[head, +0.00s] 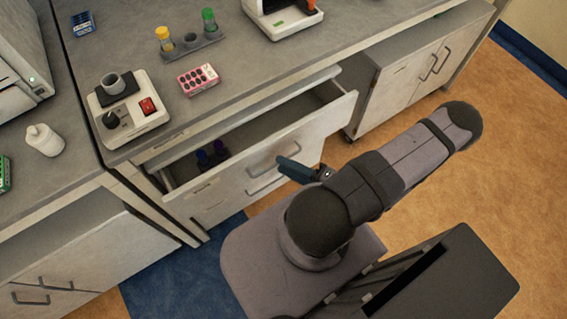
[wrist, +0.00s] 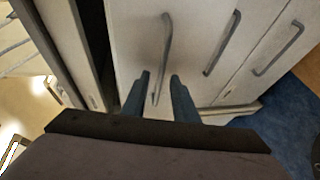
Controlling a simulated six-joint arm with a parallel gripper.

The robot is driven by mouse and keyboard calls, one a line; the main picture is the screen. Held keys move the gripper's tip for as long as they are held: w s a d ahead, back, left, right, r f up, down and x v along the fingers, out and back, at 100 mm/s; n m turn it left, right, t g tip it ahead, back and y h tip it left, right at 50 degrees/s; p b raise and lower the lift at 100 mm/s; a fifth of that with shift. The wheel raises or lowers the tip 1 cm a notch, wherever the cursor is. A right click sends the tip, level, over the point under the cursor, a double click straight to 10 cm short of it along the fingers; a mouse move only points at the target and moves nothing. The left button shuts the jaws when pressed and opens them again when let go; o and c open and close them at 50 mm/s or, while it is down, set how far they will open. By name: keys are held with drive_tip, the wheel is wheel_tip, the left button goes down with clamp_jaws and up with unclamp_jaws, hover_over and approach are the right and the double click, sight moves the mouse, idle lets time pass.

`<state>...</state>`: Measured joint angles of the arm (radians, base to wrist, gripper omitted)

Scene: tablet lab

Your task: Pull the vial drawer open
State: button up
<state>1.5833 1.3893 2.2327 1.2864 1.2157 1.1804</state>
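The vial drawer (head: 325,120) stands pulled out of the grey-topped bench, its inside showing from above. Dark purple-blue vials (head: 212,155) stand inside at its left end. Its bar handle (head: 262,165) is on the pale front; my gripper (head: 288,168) is at the handle's right end and hides part of it. In the wrist view, my gripper's two teal fingers (wrist: 159,80) are apart. The vial drawer's handle (wrist: 166,45) runs down between them in the picture, with a gap on each side. I cannot tell whether either finger touches it.
Another drawer handle (head: 262,185) is just below. On the benchtop are a hotplate stirrer (head: 145,118) with a beaker, a pink rack (head: 198,80) and a holder with capped vials (head: 190,42). A cabinet (head: 410,80) stands to the right. Open floor (head: 500,160) lies beyond my arm.

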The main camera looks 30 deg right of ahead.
drive_tip(key=shift+w+a+f, duration=0.1)
drive_tip(key=shift+w+a, duration=0.15)
drive_tip(key=shift+w, duration=0.35)
drive_tip(key=shift+c, duration=0.6)
clamp_jaws()
idle(0.6)
